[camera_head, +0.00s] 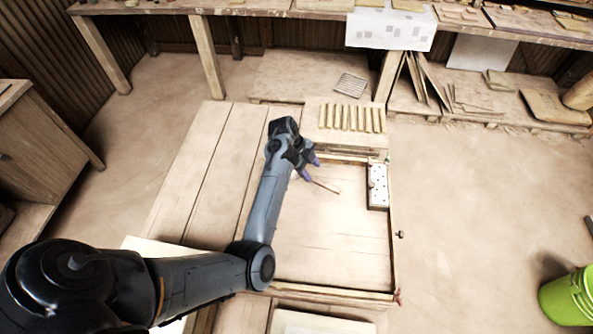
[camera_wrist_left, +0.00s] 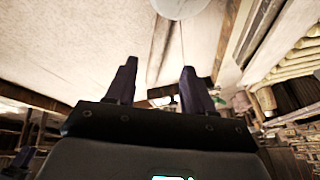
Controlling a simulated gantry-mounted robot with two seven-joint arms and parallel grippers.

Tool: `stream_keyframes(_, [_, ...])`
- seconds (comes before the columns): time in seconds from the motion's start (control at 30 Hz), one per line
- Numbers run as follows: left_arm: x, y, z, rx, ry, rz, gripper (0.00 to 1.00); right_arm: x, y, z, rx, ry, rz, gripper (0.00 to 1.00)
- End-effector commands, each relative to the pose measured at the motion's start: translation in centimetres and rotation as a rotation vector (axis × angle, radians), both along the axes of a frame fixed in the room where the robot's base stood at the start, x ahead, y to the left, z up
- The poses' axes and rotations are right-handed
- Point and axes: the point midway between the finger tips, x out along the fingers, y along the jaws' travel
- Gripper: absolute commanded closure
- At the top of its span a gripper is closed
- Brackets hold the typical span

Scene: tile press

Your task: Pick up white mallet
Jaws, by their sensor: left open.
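The white mallet's round pale head (camera_wrist_left: 180,8) shows at the top edge of the left wrist view, partly cut off. Its brown handle (camera_wrist_left: 161,48) runs down from the head and lines up between my fingers. In the head view the mallet (camera_head: 326,186) is a small stick-like shape on the wooden table, just beyond my fingertips. My left gripper (camera_head: 310,168) is open, with dark purple fingers apart; they also show in the left wrist view (camera_wrist_left: 159,67). I cannot tell whether they touch the handle.
A board with several pale strips (camera_head: 350,117) lies at the table's far side. A dotted pale block (camera_head: 378,188) stands at the right of the framed tabletop (camera_head: 335,250), whose middle is clear. A green bucket (camera_head: 570,298) stands on the floor at right.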

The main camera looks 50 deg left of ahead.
Motion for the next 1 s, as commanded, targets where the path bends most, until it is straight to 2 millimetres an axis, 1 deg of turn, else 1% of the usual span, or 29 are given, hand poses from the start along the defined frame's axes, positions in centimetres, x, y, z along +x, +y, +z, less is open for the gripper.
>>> stream_keyframes(0.17, [0.1,-0.2,-0.8,0.0,0.0,0.002,0.47,0.1,0.0,0.0,-0.002,-0.002,0.0,0.57])
stream_keyframes(0.4, [0.1,-0.4,-3.8,-0.002,0.002,0.001,0.47,0.2,0.0,0.1,-0.002,-0.004,0.0,0.57])
stream_keyframes(0.53, [0.6,-0.9,-5.0,-0.001,0.0,0.0,0.47,0.2,0.0,-0.1,-0.001,-0.005,0.001,0.57])
stream_keyframes(0.67, [0.8,-1.1,-5.6,-0.001,0.001,0.002,0.47,0.2,0.0,-0.1,-0.001,-0.006,0.001,0.57])
stream_keyframes(0.87, [0.8,-1.1,-5.6,0.001,0.0,0.001,0.47,0.2,0.0,-0.1,-0.001,-0.007,0.001,0.57])
stream_keyframes(0.9, [0.8,-1.1,-5.6,0.001,0.0,0.001,0.5,0.2,0.0,-0.1,-0.001,-0.007,0.001,0.57])
stream_keyframes(0.97, [0.8,-1.1,-5.6,0.001,0.0,0.001,0.59,0.2,0.0,-0.1,-0.001,-0.007,0.001,0.57])
stream_keyframes(1.0, [0.8,-1.1,-5.6,0.001,0.0,0.001,0.66,0.2,0.0,-0.1,-0.001,-0.007,0.001,0.57])
